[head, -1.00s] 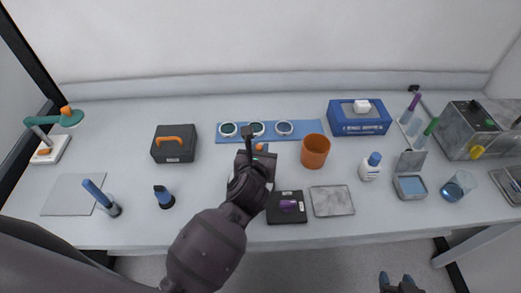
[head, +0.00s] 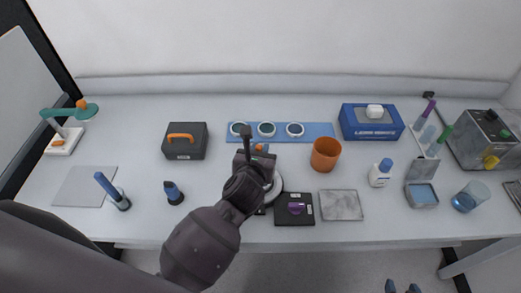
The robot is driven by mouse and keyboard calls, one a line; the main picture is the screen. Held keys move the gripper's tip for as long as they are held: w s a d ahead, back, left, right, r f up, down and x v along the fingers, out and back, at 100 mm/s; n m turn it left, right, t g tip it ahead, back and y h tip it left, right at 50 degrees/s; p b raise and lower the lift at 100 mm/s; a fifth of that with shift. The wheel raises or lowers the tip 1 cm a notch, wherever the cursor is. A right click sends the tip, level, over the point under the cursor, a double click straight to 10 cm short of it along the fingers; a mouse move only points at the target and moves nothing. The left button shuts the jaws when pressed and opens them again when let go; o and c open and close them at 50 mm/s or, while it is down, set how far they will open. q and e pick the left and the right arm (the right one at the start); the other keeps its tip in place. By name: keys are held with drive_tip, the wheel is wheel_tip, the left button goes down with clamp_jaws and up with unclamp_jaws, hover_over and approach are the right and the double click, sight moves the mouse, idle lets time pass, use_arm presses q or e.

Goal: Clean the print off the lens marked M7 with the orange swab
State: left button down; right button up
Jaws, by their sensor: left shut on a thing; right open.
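Three round lenses in white rings lie in a row on a blue mat (head: 325,130): a left lens (head: 240,129), a middle lens (head: 266,129) and a right lens (head: 295,130). Their markings, including M7, and any print are too small to read. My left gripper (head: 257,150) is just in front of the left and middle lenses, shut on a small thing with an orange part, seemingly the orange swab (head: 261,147). My arm hides most of it, and I cannot tell whether it touches a lens. My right gripper (head: 403,287) is open at the bottom edge, away from the table.
An orange cup (head: 326,154) stands right of my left gripper, near a blue wipe box (head: 371,121) and a white bottle (head: 380,173). A black tray (head: 296,217) with a purple item and a grey plate (head: 341,206) lie in front. A black case (head: 185,141) is left.

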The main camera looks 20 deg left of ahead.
use_arm(q)
drive_tip(key=shift+f, duration=0.5)
idle(0.5)
drive_tip(key=shift+w+d, duration=0.2)
drive_tip(key=shift+d, duration=0.9)
drive_tip(key=shift+d, duration=0.1)
drive_tip(key=shift+d, duration=0.25)
drive_tip(key=shift+r, duration=0.15)
idle(0.4)
drive_tip(key=shift+r, duration=0.4)
drive_tip(key=shift+a, duration=0.2)
drive_tip(key=shift+s+a, duration=0.2)
drive_tip(key=shift+a, duration=1.05)
drive_tip(key=shift+f, duration=0.55)
